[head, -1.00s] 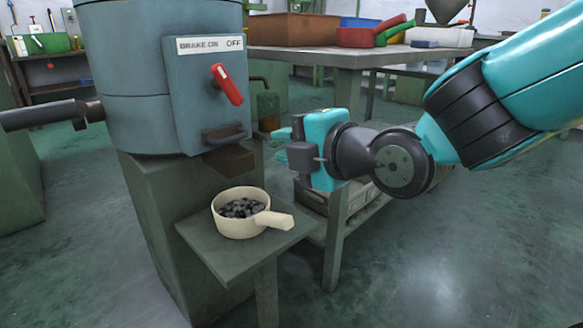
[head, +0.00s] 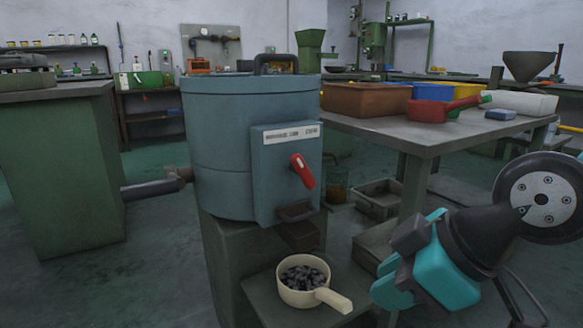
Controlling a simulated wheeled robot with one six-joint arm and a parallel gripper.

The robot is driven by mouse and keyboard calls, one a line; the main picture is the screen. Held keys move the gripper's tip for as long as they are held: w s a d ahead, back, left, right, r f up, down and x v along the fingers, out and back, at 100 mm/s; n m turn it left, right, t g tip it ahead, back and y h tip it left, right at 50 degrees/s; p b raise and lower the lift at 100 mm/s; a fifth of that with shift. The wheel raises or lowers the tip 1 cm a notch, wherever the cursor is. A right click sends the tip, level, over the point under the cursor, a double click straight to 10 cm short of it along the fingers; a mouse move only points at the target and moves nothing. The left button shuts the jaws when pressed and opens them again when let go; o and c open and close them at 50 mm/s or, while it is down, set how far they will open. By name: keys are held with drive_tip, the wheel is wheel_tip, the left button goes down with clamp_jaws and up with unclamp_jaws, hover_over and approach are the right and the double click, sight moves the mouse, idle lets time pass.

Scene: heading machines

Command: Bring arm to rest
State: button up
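My gripper (head: 388,284) is at the lower right of the head view, on the end of my teal and black arm. Its fingers point left and sit to the right of the cream ladle (head: 309,294), apart from it. I see no object held, but the angle hides whether the fingers are open or shut. The ladle holds dark small parts and rests on a small grey shelf (head: 262,302) below the blue-grey machine (head: 225,140). The machine has a red lever (head: 302,171) under a white label.
A grey table (head: 425,136) to the right holds a brown bin (head: 366,100), a red scoop (head: 440,108), other bins and a small blue block (head: 500,114). A green cabinet (head: 60,175) stands left.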

drive_tip(key=s+d+r+m+g+h+p, duration=0.2)
drive_tip(key=s+d+r+m+g+p, duration=0.15)
drive_tip(key=s+r+m+p, duration=0.3)
wheel_tip(320, 180, up, 36)
drive_tip(key=s+a+n+p, duration=0.1)
drive_tip(key=p, duration=3.4)
drive_tip(key=shift+f+g, duration=0.15)
drive_tip(key=shift+g, duration=0.3)
